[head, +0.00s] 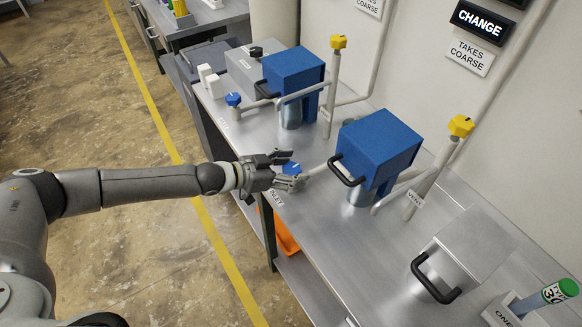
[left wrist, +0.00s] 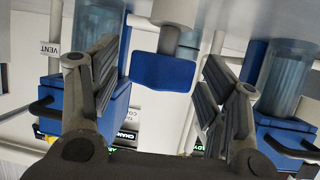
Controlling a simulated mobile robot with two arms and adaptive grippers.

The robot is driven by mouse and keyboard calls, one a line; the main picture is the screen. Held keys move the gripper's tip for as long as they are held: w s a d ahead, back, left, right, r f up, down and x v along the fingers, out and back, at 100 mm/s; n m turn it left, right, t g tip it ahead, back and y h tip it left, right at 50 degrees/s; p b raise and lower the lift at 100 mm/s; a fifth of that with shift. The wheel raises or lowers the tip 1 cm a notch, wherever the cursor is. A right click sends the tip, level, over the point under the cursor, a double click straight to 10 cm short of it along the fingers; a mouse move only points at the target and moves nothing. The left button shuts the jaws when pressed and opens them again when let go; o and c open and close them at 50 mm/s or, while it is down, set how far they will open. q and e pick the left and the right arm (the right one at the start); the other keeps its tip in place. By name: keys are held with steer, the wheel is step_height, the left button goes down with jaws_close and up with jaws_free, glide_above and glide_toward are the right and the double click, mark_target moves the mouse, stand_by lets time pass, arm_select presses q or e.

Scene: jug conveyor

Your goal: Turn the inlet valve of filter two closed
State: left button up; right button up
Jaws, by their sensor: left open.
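A blue inlet valve handle (head: 291,168) sits at the table's front edge, on the pipe of the nearer blue-topped filter (head: 375,150). In the head view it is partly hidden by my left gripper (head: 288,170). An inlet label (head: 277,198) is just below it. In the left wrist view the blue handle (left wrist: 163,72) hangs from a pale stem between the open fingers of my left gripper (left wrist: 160,90), with gaps on both sides. My left gripper is open and empty around the handle, not clasping it. My right gripper is not in view.
A second blue-topped filter (head: 292,72) with its own blue valve (head: 233,99) stands farther back. Yellow vent valves (head: 461,126) top the upright pipes. A grey lidded box (head: 462,262) with a black handle is at the right. A lit CHANGE sign (head: 483,22) is on the wall.

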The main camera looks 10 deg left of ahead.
arm_select(q)
steer(key=shift+c, duration=0.4)
steer(key=c, duration=0.9)
steer(key=shift+c, duration=0.2)
steer(key=shift+d+r+m+g+h, duration=0.1)
steer(key=shift+d+m+g+h, duration=0.05)
steer(key=shift+m+g+h, duration=0.45)
steer(key=shift+m+g, duration=0.2)
steer(key=o, duration=1)
steer(key=shift+a, duration=0.2)
